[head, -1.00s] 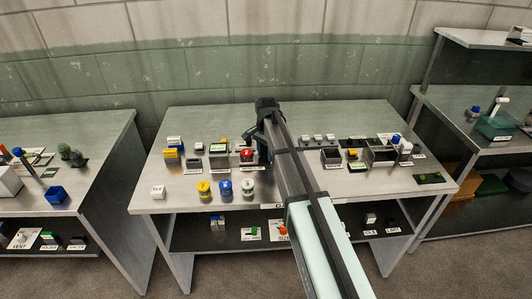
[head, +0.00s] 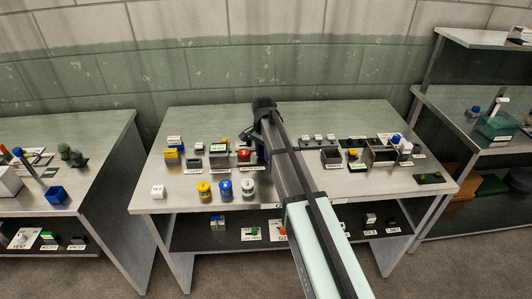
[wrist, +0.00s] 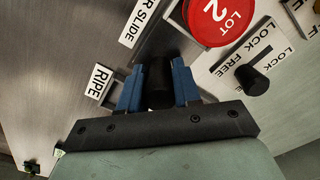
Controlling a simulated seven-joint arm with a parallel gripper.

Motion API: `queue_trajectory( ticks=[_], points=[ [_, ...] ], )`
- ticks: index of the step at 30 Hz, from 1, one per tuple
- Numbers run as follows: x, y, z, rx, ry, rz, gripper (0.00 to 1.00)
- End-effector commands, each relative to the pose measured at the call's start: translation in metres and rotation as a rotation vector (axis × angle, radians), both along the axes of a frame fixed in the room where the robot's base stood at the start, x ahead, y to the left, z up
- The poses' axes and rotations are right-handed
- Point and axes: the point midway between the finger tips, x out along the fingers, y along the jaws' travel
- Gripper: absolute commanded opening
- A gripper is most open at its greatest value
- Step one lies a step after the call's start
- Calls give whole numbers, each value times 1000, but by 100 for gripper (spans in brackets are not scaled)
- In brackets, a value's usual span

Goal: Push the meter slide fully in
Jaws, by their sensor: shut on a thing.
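In the wrist view my gripper (wrist: 158,92) has its blue fingers shut on a dark round knob (wrist: 160,82), one finger on each side. The knob stands by a white label (wrist: 139,22) whose visible part reads "R SLIDE", so it appears to be the meter slide's handle. How far in the slide sits cannot be told, as the gripper and label area hide its body. In the head view my arm reaches over the middle table (head: 230,118), and the gripper and the knob are mostly hidden behind it.
A red "LOT 2" disc (wrist: 218,18) stands close right of my fingers. Beyond it is a "LOCK FREE" plate (wrist: 275,50) with a black knob. Yellow (head: 204,188), blue (head: 225,187) and white jars line the table front.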

Motion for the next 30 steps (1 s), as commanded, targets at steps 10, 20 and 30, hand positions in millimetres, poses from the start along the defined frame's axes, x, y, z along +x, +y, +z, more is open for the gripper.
queue_trajectory(
  ticks=[10, 20, 30],
  points=[
    [1, 76, 0, 1, -1, 4, 0],
    [1, 96, 0, 3, -1, 1, 0],
    [0, 97, 1, 6, -1, 3, 43]
  ],
)
